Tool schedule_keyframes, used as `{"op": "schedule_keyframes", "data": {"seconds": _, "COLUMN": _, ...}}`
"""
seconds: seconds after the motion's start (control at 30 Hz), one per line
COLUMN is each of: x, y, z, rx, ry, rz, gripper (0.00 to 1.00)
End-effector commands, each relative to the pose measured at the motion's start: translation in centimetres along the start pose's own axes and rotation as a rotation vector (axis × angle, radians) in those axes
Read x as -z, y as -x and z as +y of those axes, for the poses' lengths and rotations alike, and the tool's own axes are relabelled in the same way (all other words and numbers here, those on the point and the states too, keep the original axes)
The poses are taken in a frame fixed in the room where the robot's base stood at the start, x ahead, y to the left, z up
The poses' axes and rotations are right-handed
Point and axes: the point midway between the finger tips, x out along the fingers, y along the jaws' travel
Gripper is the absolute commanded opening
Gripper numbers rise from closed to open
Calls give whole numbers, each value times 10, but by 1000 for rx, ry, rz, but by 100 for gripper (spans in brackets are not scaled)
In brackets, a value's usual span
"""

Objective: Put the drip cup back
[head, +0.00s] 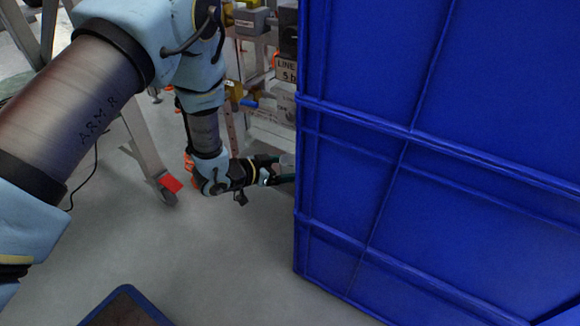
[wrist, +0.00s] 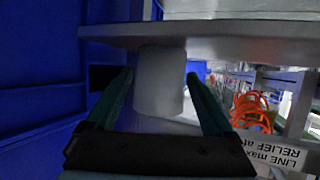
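The drip cup, a plain pale grey cup (wrist: 160,82), stands upright in the middle of the wrist view, directly below the edge of a grey shelf. My gripper (wrist: 160,78) has its two dark green fingers apart, one on each side of the cup, with narrow gaps seen between fingertips and cup. I cannot tell how far the fingers reach along it. In the head view my gripper (head: 279,172) is low beside the blue wall, and a small pale part of the cup (head: 287,160) shows there; the rest is hidden.
A tall blue ribbed container (head: 400,150) fills the right of the head view, close to my gripper. The grey shelf (wrist: 190,32) lies just above the fingers. Orange cable (wrist: 250,110) and a printed label (wrist: 268,152) are at right.

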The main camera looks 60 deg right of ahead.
Motion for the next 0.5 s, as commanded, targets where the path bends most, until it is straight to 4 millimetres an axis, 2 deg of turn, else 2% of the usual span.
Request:
{"op": "schedule_keyframes", "data": {"seconds": 0.1, "x": 0, "y": 0, "z": 0, "rx": 0, "ry": 0, "rz": 0, "gripper": 99}}
{"op": "schedule_keyframes", "data": {"seconds": 0.33, "x": 0, "y": 1, "z": 0, "rx": 0, "ry": 0, "rz": 0, "gripper": 99}}
{"op": "schedule_keyframes", "data": {"seconds": 0.5, "x": 2, "y": 16, "z": -1, "rx": 3, "ry": 3, "rz": -2, "gripper": 99}}
